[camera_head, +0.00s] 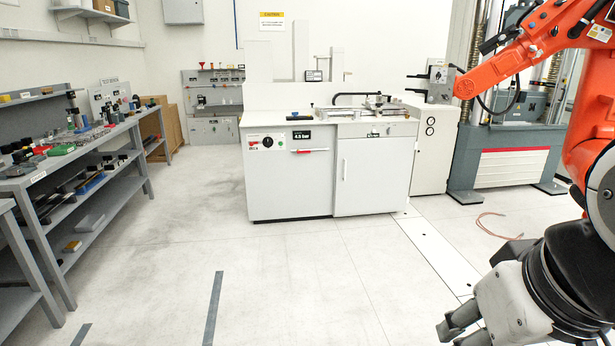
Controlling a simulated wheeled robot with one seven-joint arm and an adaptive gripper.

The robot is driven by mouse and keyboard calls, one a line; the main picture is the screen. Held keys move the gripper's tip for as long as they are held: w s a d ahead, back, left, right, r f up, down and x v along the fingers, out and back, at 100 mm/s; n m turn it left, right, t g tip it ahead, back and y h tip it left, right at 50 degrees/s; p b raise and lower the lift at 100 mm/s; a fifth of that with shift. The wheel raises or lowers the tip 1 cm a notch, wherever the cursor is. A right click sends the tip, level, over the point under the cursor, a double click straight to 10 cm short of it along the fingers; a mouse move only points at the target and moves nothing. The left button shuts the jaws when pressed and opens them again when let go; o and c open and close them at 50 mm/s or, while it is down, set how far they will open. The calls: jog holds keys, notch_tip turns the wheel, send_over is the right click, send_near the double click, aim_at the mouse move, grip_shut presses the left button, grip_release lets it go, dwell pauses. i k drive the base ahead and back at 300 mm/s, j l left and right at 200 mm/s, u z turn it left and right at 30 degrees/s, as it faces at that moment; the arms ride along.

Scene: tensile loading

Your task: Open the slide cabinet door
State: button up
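A white cabinet (288,190) stands in the middle of the room, facing me. Its right front is a light grey door (380,178) with a slim upright handle (344,169) near its left edge. The door looks shut, flush with the front. My gripper (459,329), grey and black, is at the lower right, close to the camera and well apart from the cabinet. Its fingers point to the lower left and are partly cut off by the frame, so their opening is unclear. I see nothing held in it.
An orange robot arm (530,62) with a grey tool (440,82) extends over the right side. A grey testing machine (510,158) stands behind it. A red cable (497,224) lies on the floor. Grey shelves (90,155) line the left. The floor before the cabinet is clear.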

aim_at(373, 175)
jog(key=i, duration=3.6)
jog(key=i+l+u, duration=0.15)
jog(key=i, duration=0.9)
